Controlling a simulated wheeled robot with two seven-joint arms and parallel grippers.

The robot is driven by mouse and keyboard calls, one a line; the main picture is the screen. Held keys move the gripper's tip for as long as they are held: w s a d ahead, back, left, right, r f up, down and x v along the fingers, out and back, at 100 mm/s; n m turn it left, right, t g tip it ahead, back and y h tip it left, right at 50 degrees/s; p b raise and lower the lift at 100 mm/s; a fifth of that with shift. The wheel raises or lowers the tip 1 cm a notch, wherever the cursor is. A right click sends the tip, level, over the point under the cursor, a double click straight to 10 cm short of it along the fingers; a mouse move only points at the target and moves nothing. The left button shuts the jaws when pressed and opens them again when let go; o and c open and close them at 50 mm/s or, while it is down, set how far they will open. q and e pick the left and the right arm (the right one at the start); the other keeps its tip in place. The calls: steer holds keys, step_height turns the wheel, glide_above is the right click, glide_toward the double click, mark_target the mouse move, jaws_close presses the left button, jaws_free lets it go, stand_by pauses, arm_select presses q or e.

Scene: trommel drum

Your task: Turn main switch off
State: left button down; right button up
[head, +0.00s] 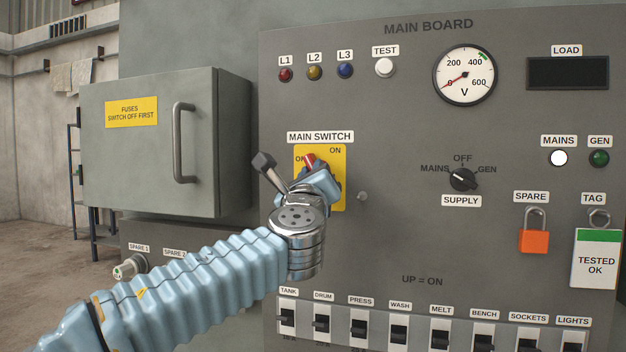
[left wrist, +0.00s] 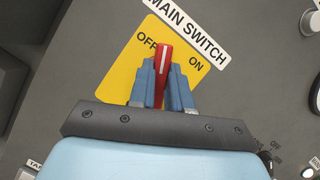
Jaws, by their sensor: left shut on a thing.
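The main switch is a red handle with a white line (head: 309,159) on a yellow plate (head: 338,160) on the grey board. In the left wrist view the red handle (left wrist: 165,58) stands between the blue fingers, and its tip lies between the OFF and ON marks, nearer OFF. My left gripper (head: 317,177) is shut on this handle, one finger on each side; it also shows in the left wrist view (left wrist: 163,76). In the head view the gripper hides the lower plate and part of the handle. My right gripper is in neither view.
A fuse box (head: 215,110) with a bar handle stands out left of the switch. A small knob (head: 362,196) sits right of the plate. A row of breakers (head: 398,333) runs along the bottom. The white MAINS lamp (head: 558,158) looks bright. The voltmeter (head: 464,75) needle points near 0.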

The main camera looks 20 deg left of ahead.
arm_select(q)
steer(key=n+g+y, duration=0.1)
steer(key=n, duration=0.3)
steer(key=shift+d+y, duration=0.1)
steer(key=shift+y, duration=0.3)
steer(key=n+g, duration=0.1)
steer(key=n, duration=0.2)
steer(key=shift+r+y, duration=0.1)
steer(key=shift+y, duration=0.3)
steer(key=n+g+p, duration=0.1)
steer(key=n+g, duration=0.1)
steer(key=n, duration=0.2)
steer(key=shift+n+p, duration=0.3)
steer(key=shift+n, duration=0.1)
steer(key=shift+n+g+p, duration=0.45)
steer(key=shift+n+g, duration=0.05)
steer(key=shift+n, duration=0.8)
steer(key=c, duration=1.1)
jaws_free()
steer(key=shift+o, duration=0.2)
